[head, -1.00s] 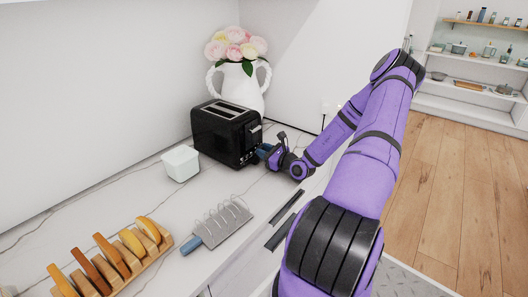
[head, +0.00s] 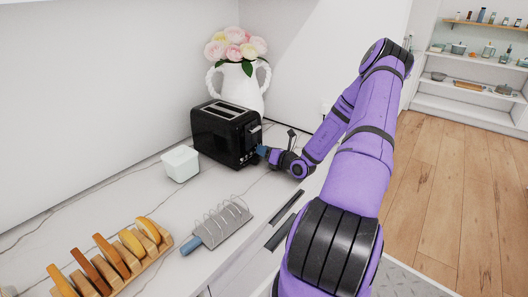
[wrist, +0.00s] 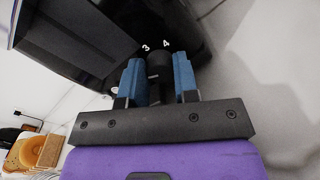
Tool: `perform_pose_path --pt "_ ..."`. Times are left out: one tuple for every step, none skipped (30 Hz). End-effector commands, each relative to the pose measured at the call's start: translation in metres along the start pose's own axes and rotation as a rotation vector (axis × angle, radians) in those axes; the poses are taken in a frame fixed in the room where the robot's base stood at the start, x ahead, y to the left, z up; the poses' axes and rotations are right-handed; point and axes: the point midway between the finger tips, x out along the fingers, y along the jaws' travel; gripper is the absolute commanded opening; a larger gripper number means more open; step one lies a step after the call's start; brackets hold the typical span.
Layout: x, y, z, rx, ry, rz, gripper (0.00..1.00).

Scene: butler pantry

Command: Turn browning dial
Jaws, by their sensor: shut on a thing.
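The black toaster (head: 222,135) stands on the marble counter against the wall. My gripper (head: 262,151) is at the lower part of its right-hand end face. In the wrist view its two blue fingers stand on either side of the dark browning dial (wrist: 158,68) and are shut on it. The white numbers 3 and 4 show on the toaster's face just beyond the dial. The dial's pointer mark cannot be made out, and in the head view the fingers hide the dial.
A white vase with flowers (head: 238,85) stands close behind the toaster. A white lidded box (head: 180,164) is at its left. A metal toast rack (head: 222,226) and a wooden rack of toast (head: 125,270) lie nearer. The counter between them is clear.

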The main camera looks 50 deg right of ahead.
Motion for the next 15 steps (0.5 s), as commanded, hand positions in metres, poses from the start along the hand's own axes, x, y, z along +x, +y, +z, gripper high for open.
perform_pose_path --pt "-0.0003 -0.0001 -0.0005 0.031 0.003 0.0 0.05" --pt "-0.0003 -0.0002 -0.0004 0.051 0.004 0.0 0.05" --pt "-0.0003 -0.0003 -0.0004 0.075 0.005 0.0 0.05" --pt "-0.0004 -0.0004 -0.0004 0.09 0.006 0.0 0.05" --pt "-0.0004 -0.0005 -0.0004 0.107 0.006 0.0 0.05" --pt "-0.0004 -0.0005 -0.0004 0.125 0.007 0.0 0.05" --pt "-0.0004 -0.0006 -0.0004 0.138 0.007 0.0 0.05" --pt "-0.0004 -0.0006 -0.0004 0.15 0.008 0.0 0.05" --pt "-0.0004 -0.0006 -0.0004 0.164 0.008 0.0 0.05" --pt "-0.0005 -0.0007 -0.0004 0.173 0.009 0.0 0.05" --pt "-0.0005 -0.0007 -0.0004 0.182 0.009 0.0 0.05" --pt "-0.0005 -0.0007 -0.0004 0.192 0.01 0.001 0.05" --pt "-0.0005 -0.0008 -0.0004 0.197 0.01 0.001 0.05" --pt "-0.0005 -0.0008 -0.0004 0.202 0.01 0.001 0.05" --pt "-0.0005 -0.0008 -0.0004 0.208 0.01 0.001 0.05"
